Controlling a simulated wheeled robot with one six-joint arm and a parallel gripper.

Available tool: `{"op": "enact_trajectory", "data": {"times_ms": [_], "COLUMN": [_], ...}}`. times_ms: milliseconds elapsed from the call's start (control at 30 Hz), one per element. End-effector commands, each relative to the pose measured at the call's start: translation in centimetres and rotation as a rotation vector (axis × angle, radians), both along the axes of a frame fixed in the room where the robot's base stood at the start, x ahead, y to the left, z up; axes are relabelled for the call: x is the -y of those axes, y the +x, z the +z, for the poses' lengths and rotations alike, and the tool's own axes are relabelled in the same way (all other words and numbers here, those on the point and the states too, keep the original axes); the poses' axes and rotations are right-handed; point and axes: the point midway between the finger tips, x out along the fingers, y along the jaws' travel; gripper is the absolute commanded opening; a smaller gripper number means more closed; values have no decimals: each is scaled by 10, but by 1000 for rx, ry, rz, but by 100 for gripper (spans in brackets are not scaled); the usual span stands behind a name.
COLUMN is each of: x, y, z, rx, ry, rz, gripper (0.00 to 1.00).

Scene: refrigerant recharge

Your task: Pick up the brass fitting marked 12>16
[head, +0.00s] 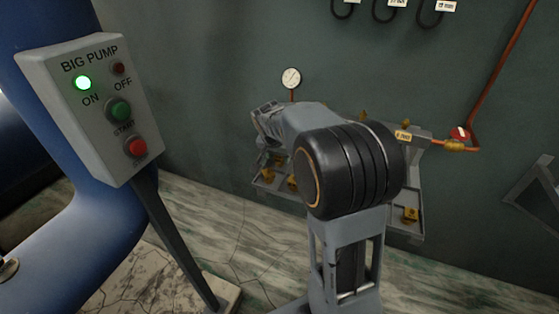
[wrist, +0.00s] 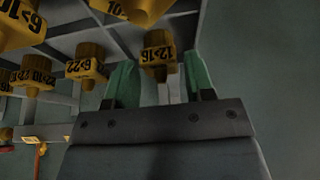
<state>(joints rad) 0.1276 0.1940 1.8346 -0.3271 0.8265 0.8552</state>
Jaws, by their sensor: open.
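The brass fitting marked 12>16 (wrist: 159,50) shows in the wrist view with its yellow label facing me, at the edge of the grey rack. My gripper (wrist: 160,80) is open, with one green finger on each side of that fitting in the picture. I cannot tell whether the fingers touch it or how deep they reach. In the head view my arm hides the gripper, and I cannot tell which fitting there is 12>16.
Other fittings in the wrist view are 6>22 (wrist: 86,64), 22>10 (wrist: 33,80) and 6>9 (wrist: 20,24). The rack (head: 403,227) stands against the green wall. A gauge (head: 291,78), red pipe (head: 503,62) and BIG PUMP panel (head: 100,105) are around it.

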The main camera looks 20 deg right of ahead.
Motion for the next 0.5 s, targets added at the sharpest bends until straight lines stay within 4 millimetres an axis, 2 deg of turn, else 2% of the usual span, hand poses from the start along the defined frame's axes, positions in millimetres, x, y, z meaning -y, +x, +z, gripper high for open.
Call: {"op": "enact_trajectory", "data": {"times_ms": [100, 200, 500], "x": [4, 6, 6], "y": [4, 5, 6], "z": [-14, -20, -21], "rx": [-1, 0, 1], "ry": [0, 0, 0], "rz": [0, 1, 1], "gripper": [49, 49, 47]}}
